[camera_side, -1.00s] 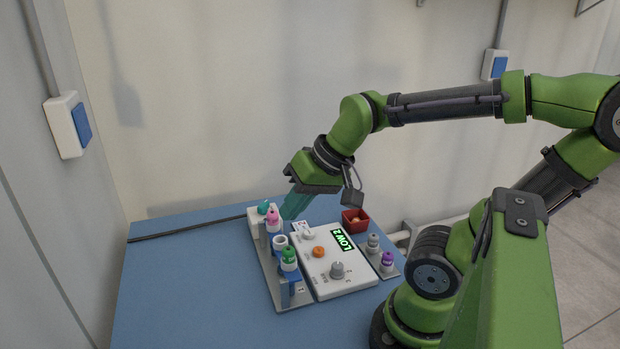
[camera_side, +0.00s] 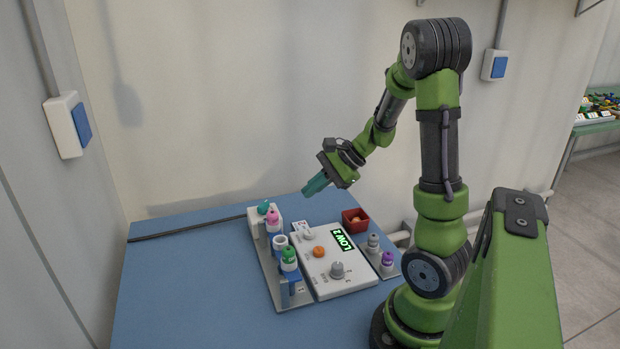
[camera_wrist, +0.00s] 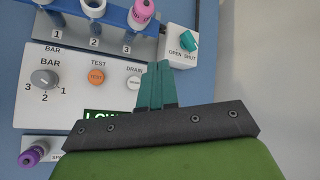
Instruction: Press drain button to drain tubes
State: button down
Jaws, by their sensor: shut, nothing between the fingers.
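The white control box (camera_side: 352,287) lies on the blue table. Its round white drain button (camera_side: 308,234) also shows in the wrist view (camera_wrist: 134,82), just left of my fingers and partly covered by them. My gripper (camera_side: 308,191) is shut and empty, in the air above the box's far end; its teal fingers (camera_wrist: 157,68) touch nothing that I can see. The green display (camera_side: 343,240) reads LOW 2.
An orange test button (camera_side: 319,252) and a grey bar knob (camera_side: 338,269) sit on the box. A teal open/shut valve (camera_wrist: 189,41) is at the rack's far end. The table's left is clear.

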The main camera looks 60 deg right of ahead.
aim_at(313, 232)
jog(key=shift+f, duration=0.1)
jog(key=shift+f, duration=4.35)
jog(key=shift+f, duration=0.4)
jog(key=shift+f, duration=0.5)
jog(key=shift+r, duration=0.95)
jog(key=shift+r, duration=0.1)
